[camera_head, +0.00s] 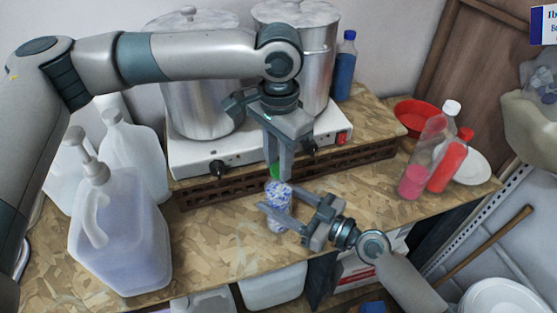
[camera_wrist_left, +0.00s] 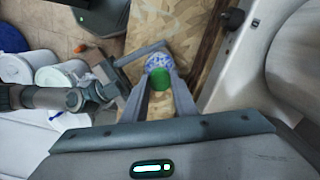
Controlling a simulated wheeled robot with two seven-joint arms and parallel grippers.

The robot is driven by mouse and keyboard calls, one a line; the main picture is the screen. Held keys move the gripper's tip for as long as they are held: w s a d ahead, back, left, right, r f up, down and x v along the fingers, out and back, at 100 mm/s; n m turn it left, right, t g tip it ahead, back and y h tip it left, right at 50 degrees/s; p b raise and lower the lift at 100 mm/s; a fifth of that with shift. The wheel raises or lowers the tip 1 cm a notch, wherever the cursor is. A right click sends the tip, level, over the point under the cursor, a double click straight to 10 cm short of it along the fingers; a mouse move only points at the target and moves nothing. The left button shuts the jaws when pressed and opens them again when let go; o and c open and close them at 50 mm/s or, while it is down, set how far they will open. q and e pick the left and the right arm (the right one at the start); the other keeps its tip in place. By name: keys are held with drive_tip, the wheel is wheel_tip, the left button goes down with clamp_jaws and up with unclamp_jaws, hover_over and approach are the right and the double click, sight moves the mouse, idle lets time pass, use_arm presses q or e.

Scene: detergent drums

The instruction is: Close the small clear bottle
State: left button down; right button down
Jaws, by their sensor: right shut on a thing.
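The small clear bottle (camera_head: 279,210), with blue-and-white contents, stands upright near the front of the wooden table, below the stove. My right gripper (camera_head: 283,212) is shut on it from the right. A green cap (camera_head: 275,171) is at the top of the bottle; whether it touches the neck is hard to see. My left gripper (camera_head: 278,172) points down over the bottle with its fingertips on either side of the cap. In the left wrist view, the cap (camera_wrist_left: 158,78) lies between the fingers, in line with the bottle (camera_wrist_left: 160,62). I cannot tell whether the fingers grip it.
A stove (camera_head: 245,150) with two steel pots is behind. A large pump jug (camera_head: 120,235) stands at left. A pink-bottomed bottle (camera_head: 412,183) and a red bottle (camera_head: 447,165) stand at right near a red bowl (camera_head: 415,108).

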use_arm(q)
drive_tip(key=m, duration=0.9)
drive_tip(key=shift+m, duration=0.3)
drive_tip(key=c, duration=1.4)
unclamp_jaws()
drive_tip(key=shift+c, duration=0.2)
drive_tip(key=shift+r, duration=2.25)
drive_tip(key=o, duration=0.6)
drive_tip(key=shift+c, duration=0.2)
